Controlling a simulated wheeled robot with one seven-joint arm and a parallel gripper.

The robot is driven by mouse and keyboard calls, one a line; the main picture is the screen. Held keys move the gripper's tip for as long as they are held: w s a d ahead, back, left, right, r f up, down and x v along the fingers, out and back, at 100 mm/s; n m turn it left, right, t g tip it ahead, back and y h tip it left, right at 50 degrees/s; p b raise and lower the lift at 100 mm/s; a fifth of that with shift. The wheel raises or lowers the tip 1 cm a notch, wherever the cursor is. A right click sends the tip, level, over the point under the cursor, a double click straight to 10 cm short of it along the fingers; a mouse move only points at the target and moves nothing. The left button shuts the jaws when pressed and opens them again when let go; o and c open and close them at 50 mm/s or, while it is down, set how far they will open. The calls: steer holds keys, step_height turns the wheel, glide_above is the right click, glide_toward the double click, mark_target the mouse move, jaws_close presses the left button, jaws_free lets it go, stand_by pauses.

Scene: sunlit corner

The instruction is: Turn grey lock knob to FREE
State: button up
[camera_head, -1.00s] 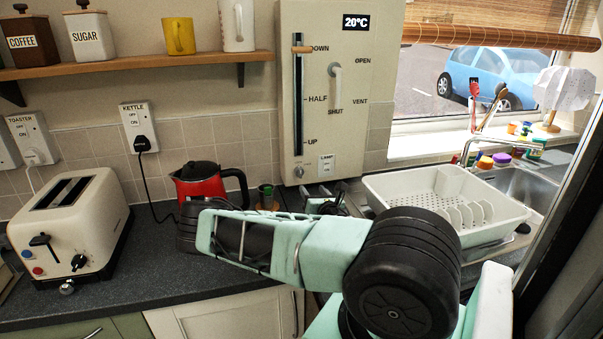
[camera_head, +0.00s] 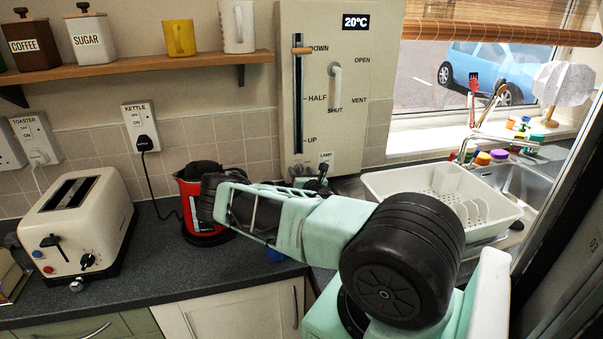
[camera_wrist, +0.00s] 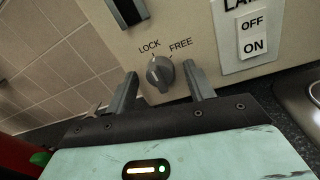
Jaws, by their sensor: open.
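The grey lock knob (camera_wrist: 159,74) is on the cream wall panel (camera_wrist: 200,18), below the printed words LOCK and FREE. Its ridge appears to lean toward LOCK. My gripper (camera_wrist: 161,79) is open, with one finger on each side of the knob in the wrist view. I cannot tell whether either finger touches it.
The lamp switch (camera_wrist: 253,36) is just right of the knob. A red kettle (camera_head: 203,236) stands left, close to my arm. A white dish rack (camera_head: 385,192) is right. A toaster (camera_head: 90,225) stands far left. A slider handle (camera_head: 302,50) is higher on the panel.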

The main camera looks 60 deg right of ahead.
steer(key=c, duration=1)
steer(key=shift+o, duration=0.2)
steer(key=shift+f+m+b, duration=0.1)
steer(key=shift+m+b, duration=0.2)
steer(key=shift+b, duration=0.1)
steer(key=shift+f+m+b, duration=0.1)
steer(key=shift+m+b, duration=0.5)
steer(key=shift+b, duration=0.05)
steer(key=m+b, duration=0.3)
steer(key=shift+s, duration=0.1)
steer(key=m+b, duration=0.2)
steer(key=m, duration=0.2)
steer(key=shift+h+b, duration=0.3)
steer(key=shift+m+b, duration=0.9)
steer(key=shift+m, duration=0.8)
